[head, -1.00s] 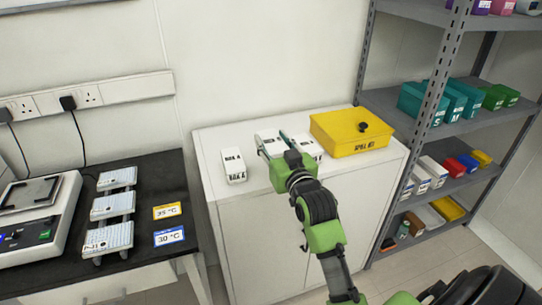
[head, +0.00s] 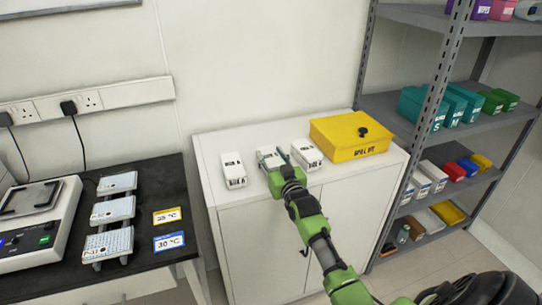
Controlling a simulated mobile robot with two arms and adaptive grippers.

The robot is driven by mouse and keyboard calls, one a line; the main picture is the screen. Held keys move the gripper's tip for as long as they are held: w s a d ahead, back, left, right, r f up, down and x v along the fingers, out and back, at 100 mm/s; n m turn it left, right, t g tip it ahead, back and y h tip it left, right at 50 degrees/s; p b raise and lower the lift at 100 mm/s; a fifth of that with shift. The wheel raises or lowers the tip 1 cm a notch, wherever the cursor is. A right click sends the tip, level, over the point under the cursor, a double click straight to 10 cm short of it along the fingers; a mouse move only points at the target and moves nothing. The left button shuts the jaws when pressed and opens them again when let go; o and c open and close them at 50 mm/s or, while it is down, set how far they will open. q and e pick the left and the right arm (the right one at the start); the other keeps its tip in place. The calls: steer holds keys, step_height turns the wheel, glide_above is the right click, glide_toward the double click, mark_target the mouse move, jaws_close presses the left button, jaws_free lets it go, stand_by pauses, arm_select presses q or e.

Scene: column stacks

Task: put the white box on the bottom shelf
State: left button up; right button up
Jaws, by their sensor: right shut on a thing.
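Three white boxes stand in a row on top of the white cabinet (head: 210,161). My right gripper (head: 274,161) is shut on the middle white box (head: 268,152), with a finger on each side of it. I cannot tell whether that box is still resting on the cabinet. The left white box (head: 234,170) and the right white box (head: 307,153) stand apart on either side. The bottom shelf (head: 446,233) of the grey rack at the right holds a small bottle, a white box and a yellow box. My left gripper is not in view.
A yellow spill kit case (head: 350,135) stands on the cabinet, right of the white boxes. The rack's grey front post (head: 431,120) rises beside the cabinet. Higher shelves hold teal boxes (head: 448,105) and small white, red, blue and yellow boxes. A black bench (head: 160,180) is at the left.

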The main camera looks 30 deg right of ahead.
steer(key=shift+r, duration=0.1)
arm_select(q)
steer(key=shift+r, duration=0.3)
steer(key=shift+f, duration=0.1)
arm_select(e)
steer(key=o, duration=1.4)
steer(key=shift+f, duration=0.2)
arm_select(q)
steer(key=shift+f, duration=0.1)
arm_select(e)
steer(key=shift+o, duration=0.2)
steer(key=shift+f, duration=0.1)
steer(key=shift+f+b, duration=0.15)
steer(key=shift+b, duration=0.4)
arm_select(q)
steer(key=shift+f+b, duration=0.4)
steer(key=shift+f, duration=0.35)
arm_select(e)
steer(key=v, duration=1.4)
steer(key=shift+a, duration=0.35)
steer(key=shift+w, duration=0.15)
